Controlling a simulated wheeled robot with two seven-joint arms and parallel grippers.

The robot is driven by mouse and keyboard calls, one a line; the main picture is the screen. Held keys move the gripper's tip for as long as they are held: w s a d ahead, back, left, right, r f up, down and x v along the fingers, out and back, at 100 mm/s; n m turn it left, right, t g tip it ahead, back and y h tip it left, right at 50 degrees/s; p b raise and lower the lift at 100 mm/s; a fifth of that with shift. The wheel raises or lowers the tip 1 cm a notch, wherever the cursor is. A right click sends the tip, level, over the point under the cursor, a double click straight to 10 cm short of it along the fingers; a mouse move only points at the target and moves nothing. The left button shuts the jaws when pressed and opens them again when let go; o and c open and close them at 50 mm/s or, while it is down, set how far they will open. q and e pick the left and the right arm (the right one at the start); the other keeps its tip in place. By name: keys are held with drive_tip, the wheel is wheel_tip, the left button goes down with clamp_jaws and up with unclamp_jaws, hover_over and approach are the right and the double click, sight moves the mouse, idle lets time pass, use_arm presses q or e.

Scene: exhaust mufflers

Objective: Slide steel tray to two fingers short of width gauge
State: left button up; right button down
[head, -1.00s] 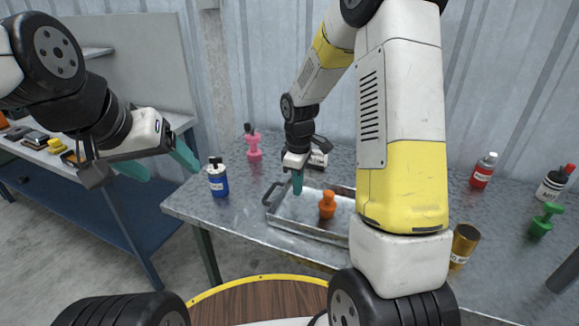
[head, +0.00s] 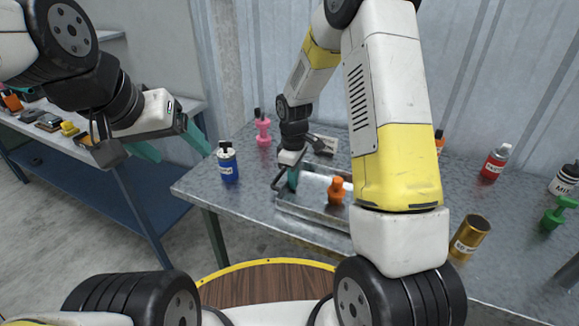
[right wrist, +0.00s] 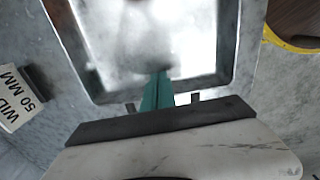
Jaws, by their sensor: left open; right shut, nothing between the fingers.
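The steel tray (head: 312,213) lies on the metal table, an orange piece (head: 336,190) standing in it. My right gripper (head: 292,179) is shut and empty, pointing down at the tray's left end, by the end wall and handle. In the right wrist view its teal fingertips (right wrist: 158,82) overlap that wall of the tray (right wrist: 88,82); whether they touch it I cannot tell. The width gauge (right wrist: 18,100), a block labelled "50 MM", lies beside the tray, apart from it. It shows behind the tray in the head view (head: 325,144). My left gripper (head: 172,146) is open and empty, left of the table.
A blue bottle (head: 228,163) and a pink piece (head: 263,130) stand left of the tray. A brass cup (head: 469,236), a red bottle (head: 495,162) and a green piece (head: 559,213) stand to the right. My right arm hides the tray's right end.

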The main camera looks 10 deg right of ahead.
drive_tip(key=w+a, duration=0.1)
drive_tip(key=a, duration=0.2)
drive_tip(key=w+a, duration=0.2)
drive_tip(key=a, duration=0.1)
drive_tip(key=w+a, duration=0.1)
drive_tip(key=a, duration=0.2)
drive_tip(key=shift+w, duration=0.4)
